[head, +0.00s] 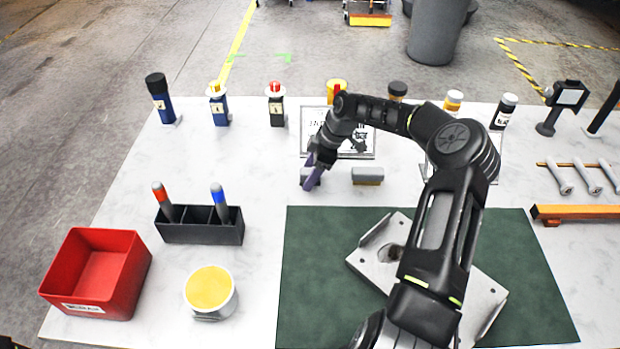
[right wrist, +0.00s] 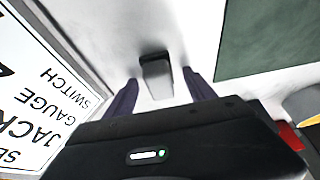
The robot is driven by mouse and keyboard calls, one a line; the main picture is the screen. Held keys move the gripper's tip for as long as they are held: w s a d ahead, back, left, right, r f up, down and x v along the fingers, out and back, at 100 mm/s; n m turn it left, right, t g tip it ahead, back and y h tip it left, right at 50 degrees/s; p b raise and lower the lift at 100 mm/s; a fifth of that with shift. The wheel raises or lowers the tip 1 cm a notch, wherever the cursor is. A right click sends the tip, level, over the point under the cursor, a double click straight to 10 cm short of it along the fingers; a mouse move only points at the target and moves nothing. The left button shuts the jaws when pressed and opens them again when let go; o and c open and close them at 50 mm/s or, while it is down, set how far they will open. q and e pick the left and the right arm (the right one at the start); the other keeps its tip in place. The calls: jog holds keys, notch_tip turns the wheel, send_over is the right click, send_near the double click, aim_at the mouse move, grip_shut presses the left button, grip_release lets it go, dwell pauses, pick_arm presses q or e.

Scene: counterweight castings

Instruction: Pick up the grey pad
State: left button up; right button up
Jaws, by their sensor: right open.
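A small grey pad (head: 307,173) lies on the white table behind the green mat, partly hidden by my right gripper in the head view. In the right wrist view the grey pad (right wrist: 156,76) shows between and a little beyond the two fingertips. My right gripper (head: 316,172) is open, its dark purple fingers pointing down at this pad. The right wrist view shows the fingers (right wrist: 160,90) apart with nothing clamped. I cannot tell whether they touch the pad. A second grey block (head: 367,175) with a tan underside lies to the right. My left gripper is out of view.
A sign (head: 362,145) stands just behind the pad. The green mat (head: 310,300) carries a metal bracket (head: 488,300). A dark caddy (head: 200,233) with two markers, a yellow-topped pot (head: 210,290) and a red bin (head: 125,285) stand at left. Several bottles line the back.

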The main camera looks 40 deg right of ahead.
jog(key=shift+c, duration=0.4)
grip_shut()
dwell(0.6)
